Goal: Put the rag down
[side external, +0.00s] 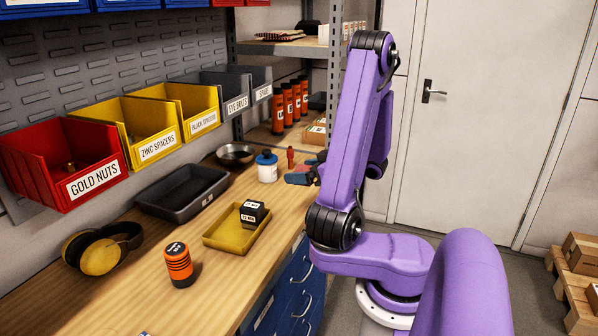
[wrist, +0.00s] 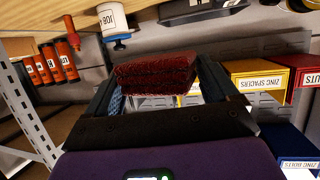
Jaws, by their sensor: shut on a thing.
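The rag (wrist: 155,78) shows in the wrist view as a dark red, thick, folded-looking piece. It sits between the two fingers of my gripper (wrist: 157,72), which are shut on it. Whether the rag touches any surface cannot be told.
The wooden bench (side external: 115,290) holds a yellow tray (side external: 217,241) with a small black box (side external: 253,214), a dark tray (side external: 160,208), ear defenders (side external: 100,249), an orange-black cylinder (side external: 179,265) and a blue-capped bottle (side external: 267,167). Labelled bins (side external: 65,165) line the wall. Bare wood shows at the front left.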

